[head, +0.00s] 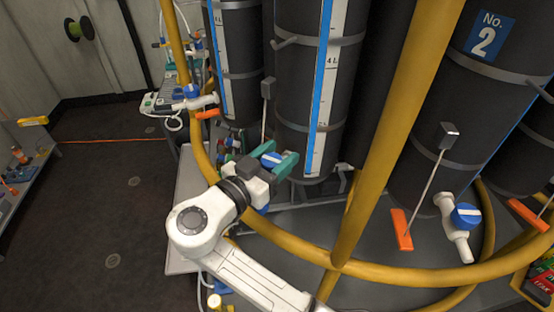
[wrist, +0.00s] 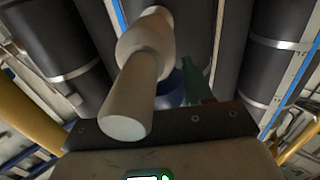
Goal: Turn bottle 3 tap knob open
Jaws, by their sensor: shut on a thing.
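My gripper (head: 277,163) has green fingers and is at the foot of a black bottle (head: 318,85) in the middle of the head view. It is shut on a blue tap knob (head: 271,159), which shows between the fingers. No number shows on this bottle, so I cannot tell from a label that it is bottle 3. In the wrist view the pale tap spout (wrist: 135,95) points toward the camera, with the blue knob (wrist: 172,92) partly hidden behind it and a green finger (wrist: 196,80) beside it. The knob's exact angle is hard to tell.
A yellow rail (head: 400,130) curves around the bottles and close by my arm. At right, the bottle marked No. 2 (head: 487,36) has a blue-knobbed tap (head: 466,215) and an orange paddle (head: 401,230). A bench (head: 25,170) stands at far left; the dark floor between is mostly clear.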

